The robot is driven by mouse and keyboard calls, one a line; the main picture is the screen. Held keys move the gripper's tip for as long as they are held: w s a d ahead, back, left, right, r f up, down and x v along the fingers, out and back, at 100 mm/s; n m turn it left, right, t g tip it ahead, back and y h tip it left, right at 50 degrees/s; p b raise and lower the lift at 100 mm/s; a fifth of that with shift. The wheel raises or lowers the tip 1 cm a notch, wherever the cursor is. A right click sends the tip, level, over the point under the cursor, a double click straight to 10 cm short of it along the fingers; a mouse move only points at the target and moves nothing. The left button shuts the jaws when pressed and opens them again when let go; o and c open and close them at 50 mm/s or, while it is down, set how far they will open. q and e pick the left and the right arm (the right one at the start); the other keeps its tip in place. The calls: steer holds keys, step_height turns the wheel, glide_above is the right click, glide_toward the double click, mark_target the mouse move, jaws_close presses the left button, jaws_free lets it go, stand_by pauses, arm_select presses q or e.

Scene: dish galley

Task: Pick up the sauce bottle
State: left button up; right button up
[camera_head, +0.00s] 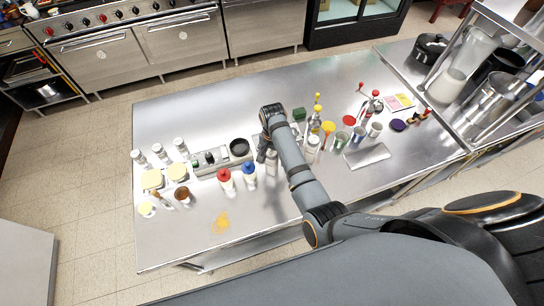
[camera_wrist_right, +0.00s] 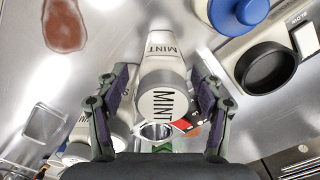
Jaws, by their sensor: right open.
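Two squeeze bottles stand on the steel table in the head view, one with a red cap (camera_head: 225,178) and one with a blue cap (camera_head: 249,172). I cannot tell which one is the sauce bottle. The blue cap (camera_wrist_right: 238,12) also shows at the top of the right wrist view. My right gripper (camera_wrist_right: 157,80) is open. A white container labelled MINT (camera_wrist_right: 162,103) is between its spread fingers, with visible gaps at both sides. In the head view, my right gripper (camera_head: 263,145) is partly hidden by its own arm, right of the blue-capped bottle.
A grey tray (camera_head: 205,170) and a black bowl (camera_head: 239,148) lie left of my gripper. Jars, cups and pump bottles (camera_head: 316,118) crowd the right side. White shakers (camera_head: 160,152) stand at the left.

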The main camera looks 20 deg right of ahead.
steer(key=shift+w+f, duration=0.1)
steer(key=shift+w, duration=0.1)
steer(key=shift+a, duration=0.15)
steer(key=shift+s+a+r, duration=0.2)
steer(key=shift+s+r, duration=0.05)
steer(key=shift+s, duration=0.15)
steer(key=c, duration=0.4)
steer(key=shift+c, duration=1.2)
steer(key=shift+w+d, duration=0.1)
steer(key=shift+d, duration=0.05)
steer(key=c, duration=0.5)
jaws_close()
